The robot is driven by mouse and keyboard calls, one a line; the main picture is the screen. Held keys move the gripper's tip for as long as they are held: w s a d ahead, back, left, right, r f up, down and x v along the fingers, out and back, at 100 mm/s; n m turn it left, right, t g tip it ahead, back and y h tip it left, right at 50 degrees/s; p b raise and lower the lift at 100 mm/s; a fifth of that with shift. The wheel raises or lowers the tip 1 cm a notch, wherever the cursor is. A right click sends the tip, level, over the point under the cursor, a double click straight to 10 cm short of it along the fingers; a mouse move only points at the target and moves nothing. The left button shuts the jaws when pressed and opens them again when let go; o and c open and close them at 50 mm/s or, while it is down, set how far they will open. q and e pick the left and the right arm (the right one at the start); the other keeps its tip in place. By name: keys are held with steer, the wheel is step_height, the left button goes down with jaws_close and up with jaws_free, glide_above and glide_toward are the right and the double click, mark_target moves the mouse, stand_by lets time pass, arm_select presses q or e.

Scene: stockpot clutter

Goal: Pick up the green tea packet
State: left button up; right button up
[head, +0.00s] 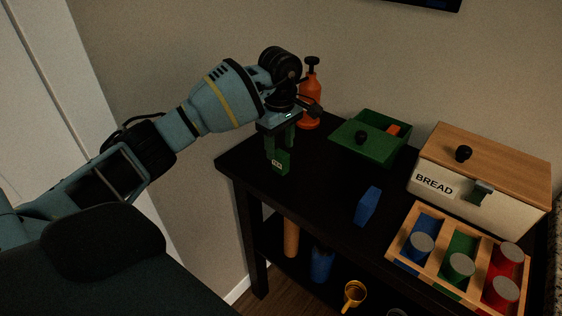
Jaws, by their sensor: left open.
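The green tea packet (280,165) stands upright near the left end of the black table, with a small white label on its front. My left gripper (280,138) comes down from above with its fingers at the top of the packet. The jaws are open, and the fingers appear to be on either side of its upper part; whether they touch it is too dark to tell. The gripper hides the top of the packet. My right gripper is not in view.
On the black table (322,182) are an orange pump bottle (310,100), a green lidded box (362,140), a blue block (368,206), a bread box (455,203) and a wooden tray (398,243) of cans. A lower shelf holds a yellow mug (355,292).

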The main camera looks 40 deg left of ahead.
mark_target(281, 153)
arm_select(q)
steer(key=shift+s+d+f, duration=0.1)
steer(key=shift+s+f, duration=0.05)
steer(key=shift+f, duration=0.2)
steer(key=f, duration=0.3)
steer(key=shift+s+d+f+p, duration=0.1)
steer(key=shift+d+f+p, duration=0.1)
steer(key=shift+p, duration=0.2)
steer(key=shift+f, duration=0.45)
steer(key=c, duration=1.1)
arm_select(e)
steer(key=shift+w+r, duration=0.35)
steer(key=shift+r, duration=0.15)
